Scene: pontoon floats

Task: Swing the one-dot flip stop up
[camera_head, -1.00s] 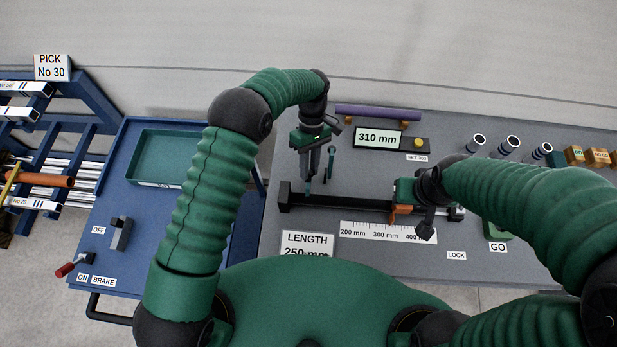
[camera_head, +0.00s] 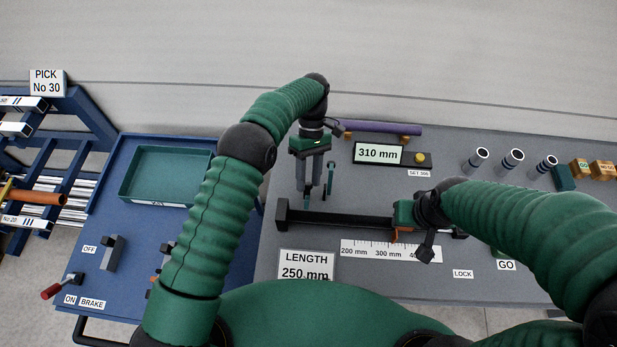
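My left gripper (camera_head: 308,187) points down over the left part of the black rail (camera_head: 335,217). Its two grey fingers look apart. A small teal piece shows at the fingertips; I cannot tell whether they touch it. A thin teal upright lever (camera_head: 330,177), probably a flip stop, stands just right of the fingers, behind the rail. No dot marks can be made out, so I cannot tell which stop is the one-dot one. My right gripper (camera_head: 418,222) is at the rail's right part, by an orange piece (camera_head: 396,237); its fingers are mostly hidden.
A display (camera_head: 378,154) reading 310 mm and a purple bar (camera_head: 380,127) stand behind the rail. A white scale (camera_head: 375,251) and a LENGTH 250 mm sign (camera_head: 306,266) lie in front. Several tubes and blocks are at the right. A green tray (camera_head: 162,175) is on the left.

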